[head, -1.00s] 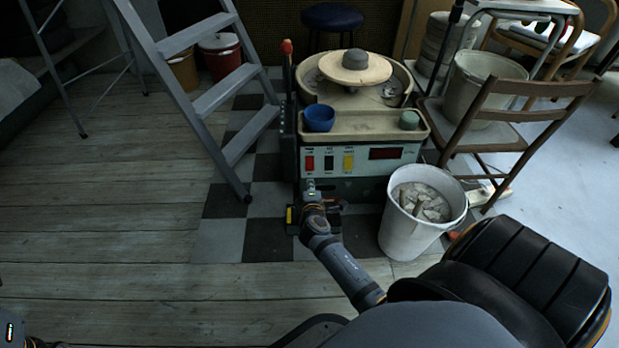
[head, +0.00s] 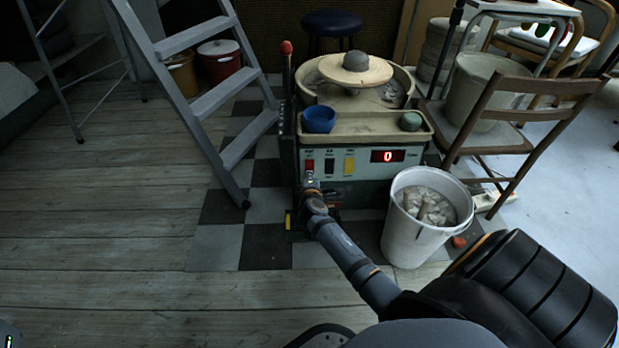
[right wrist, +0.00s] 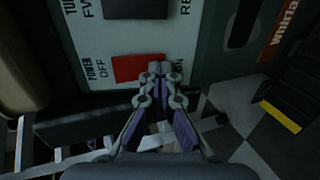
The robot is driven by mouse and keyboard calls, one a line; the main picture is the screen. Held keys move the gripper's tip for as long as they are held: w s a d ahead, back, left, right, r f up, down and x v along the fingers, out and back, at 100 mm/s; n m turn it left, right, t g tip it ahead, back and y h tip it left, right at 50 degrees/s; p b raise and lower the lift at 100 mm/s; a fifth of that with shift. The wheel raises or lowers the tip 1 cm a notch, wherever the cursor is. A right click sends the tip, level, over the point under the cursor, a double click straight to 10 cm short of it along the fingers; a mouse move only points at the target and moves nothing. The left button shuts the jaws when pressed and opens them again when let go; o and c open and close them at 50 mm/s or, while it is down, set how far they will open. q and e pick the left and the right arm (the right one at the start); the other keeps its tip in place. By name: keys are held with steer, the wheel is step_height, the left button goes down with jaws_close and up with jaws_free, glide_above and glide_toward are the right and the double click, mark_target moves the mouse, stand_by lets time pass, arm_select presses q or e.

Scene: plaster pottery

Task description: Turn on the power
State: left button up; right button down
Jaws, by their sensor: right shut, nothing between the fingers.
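The pottery wheel machine (head: 345,192) has a pale front panel with red, black and yellow switches. The red power switch (head: 309,165) is at the panel's left. In the right wrist view the red switch (right wrist: 135,68) lies between the labels OFF, on the left, and ON, on the right. My right gripper (head: 311,181) is shut and empty. Its fingertips (right wrist: 157,70) overlap the switch's right part, on the ON side, and seem to touch it. The display (head: 388,156) is lit and shows a red 0. My left gripper is out of view.
A white bucket (head: 405,240) of pale chunks stands close to the right of my right arm. A grey stepladder (head: 213,95) stands on the left and a wooden chair (head: 500,115) on the right. The wooden floor (head: 110,230) at left is clear.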

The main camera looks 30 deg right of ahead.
steer(key=shift+r, duration=0.1)
steer(key=shift+r+p, duration=0.75)
steer(key=shift+p, duration=0.15)
steer(key=v, duration=1.2)
steer(key=shift+s+f, duration=0.1)
steer(key=shift+f, duration=0.05)
